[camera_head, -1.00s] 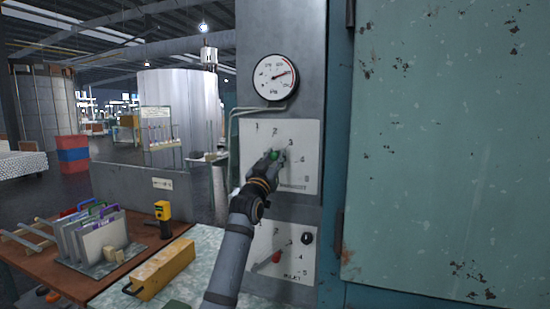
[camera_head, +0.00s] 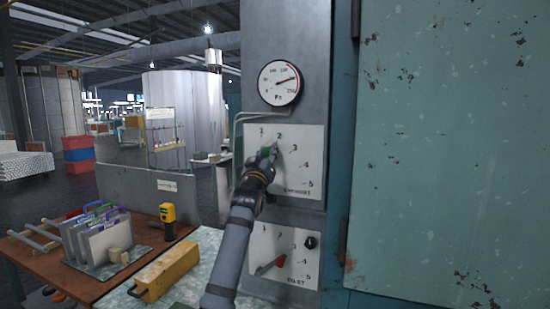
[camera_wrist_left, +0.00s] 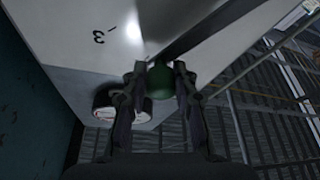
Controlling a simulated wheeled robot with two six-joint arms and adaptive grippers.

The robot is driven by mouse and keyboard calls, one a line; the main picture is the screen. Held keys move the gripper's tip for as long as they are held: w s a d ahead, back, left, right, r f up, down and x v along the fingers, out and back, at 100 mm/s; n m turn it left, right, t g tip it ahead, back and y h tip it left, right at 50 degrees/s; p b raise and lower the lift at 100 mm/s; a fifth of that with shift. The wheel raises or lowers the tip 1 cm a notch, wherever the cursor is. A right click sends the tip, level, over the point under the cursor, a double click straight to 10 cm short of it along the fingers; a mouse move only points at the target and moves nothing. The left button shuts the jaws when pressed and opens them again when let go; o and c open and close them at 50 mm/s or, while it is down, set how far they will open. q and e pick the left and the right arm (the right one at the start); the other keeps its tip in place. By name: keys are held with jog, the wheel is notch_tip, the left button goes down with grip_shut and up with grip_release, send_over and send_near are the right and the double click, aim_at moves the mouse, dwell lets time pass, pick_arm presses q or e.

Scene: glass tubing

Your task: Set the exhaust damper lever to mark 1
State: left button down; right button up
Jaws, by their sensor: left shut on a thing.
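The exhaust damper panel (camera_head: 312,137) is a pale plate with marks 1 to 5 in an arc and the word EXHAUST below. Its lever has a green knob (camera_head: 265,153), below marks 1 and 2 in the head view. My left gripper (camera_head: 270,152) is shut on this knob, and the arm hides most of the lever. In the left wrist view the green knob (camera_wrist_left: 161,80) sits between the two fingers, with mark 3 at upper left. Exactly where the lever points is hard to tell. My right gripper is not in view.
A round gauge (camera_head: 280,83) is above the panel. A teal cabinet (camera_head: 450,150) fills the right. At lower left, a bench holds a yellow box (camera_head: 165,270) and a rack of folders (camera_head: 100,240).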

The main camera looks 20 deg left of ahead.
pick_arm(q)
jog(key=shift+w+a+r+n+g+y+b, duration=0.1)
jog(key=shift+a+r+n+g+y+b, duration=0.2)
jog(key=shift+a+n, duration=0.6)
jog(key=shift+a+r+n+g+y+b, duration=0.1)
jog(key=shift+a+n+y+b, duration=0.4)
jog(key=shift+n, duration=0.6)
jog(key=shift+w+a+r+n+g+y+b, duration=0.15)
jog(key=shift+a+n+y, duration=0.25)
jog(key=shift+a+n, duration=0.6)
jog(key=shift+s, duration=0.1)
jog(key=c, duration=1.3)
grip_release()
jog(key=shift+o, duration=1.2)
jog(key=shift+a, duration=0.15)
